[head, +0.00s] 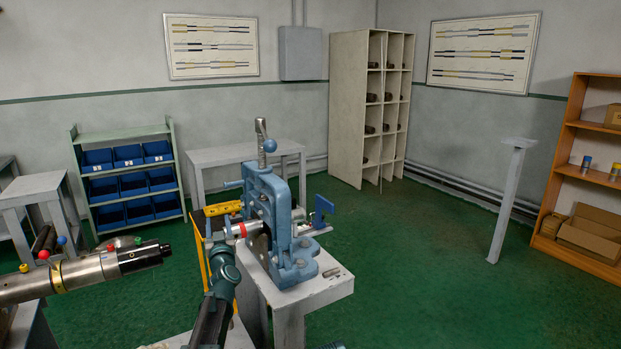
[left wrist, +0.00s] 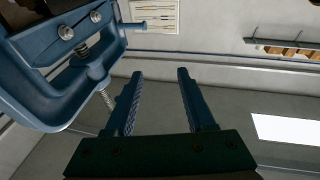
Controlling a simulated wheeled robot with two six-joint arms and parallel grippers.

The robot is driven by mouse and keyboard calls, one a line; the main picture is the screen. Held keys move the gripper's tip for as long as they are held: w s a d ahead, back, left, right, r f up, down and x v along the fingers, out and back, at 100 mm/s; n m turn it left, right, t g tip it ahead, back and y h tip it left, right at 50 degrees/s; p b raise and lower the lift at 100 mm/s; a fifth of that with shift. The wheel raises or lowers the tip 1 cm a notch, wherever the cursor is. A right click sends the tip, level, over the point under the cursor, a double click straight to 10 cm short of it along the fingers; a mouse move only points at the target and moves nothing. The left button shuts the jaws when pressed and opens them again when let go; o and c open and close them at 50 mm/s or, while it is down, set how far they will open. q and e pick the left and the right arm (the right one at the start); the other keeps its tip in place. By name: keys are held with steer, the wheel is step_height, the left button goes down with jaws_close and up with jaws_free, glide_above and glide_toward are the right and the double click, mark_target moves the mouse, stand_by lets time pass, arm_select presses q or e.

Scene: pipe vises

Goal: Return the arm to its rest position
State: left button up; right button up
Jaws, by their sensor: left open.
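My left gripper (head: 219,243) is beside the blue pipe vise (head: 268,215), on its left side. In the left wrist view its two fingers (left wrist: 160,73) are apart with nothing between them. The vise's blue frame (left wrist: 60,90) fills the upper left of that view, clear of the fingers. A steel pipe with a red band (head: 238,230) runs into the vise, close to my gripper; whether they touch I cannot tell.
The vise stands on a pale bench (head: 318,292) with small metal pieces. A steel cylinder with a black end (head: 95,270) juts in from the left. A blue-bin rack (head: 130,180) and a cubby shelf (head: 348,105) stand behind.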

arm_select(q)
steer(key=s+d+f+m+g+h, duration=0.6)
steer(key=s+d+f+g+h, duration=0.4)
steer(key=d+f, duration=0.45)
steer(key=s+a+f+n+g+y, duration=0.15)
steer(key=s+f+g, duration=0.35)
steer(key=s, duration=0.8)
steer(key=s+a+f+g+y, duration=0.25)
steer(key=s+f, duration=0.45)
steer(key=s, duration=0.6)
steer(key=s+d+r+m+g+p, duration=0.2)
steer(key=s+d+r+p, duration=0.5)
steer(key=d+r+p, duration=0.4)
steer(key=shift+s+d+r+m+y+p, duration=0.3)
steer(key=shift+r+m+y+p, duration=0.15)
steer(key=shift+m, duration=0.2)
steer(key=shift+r, duration=0.1)
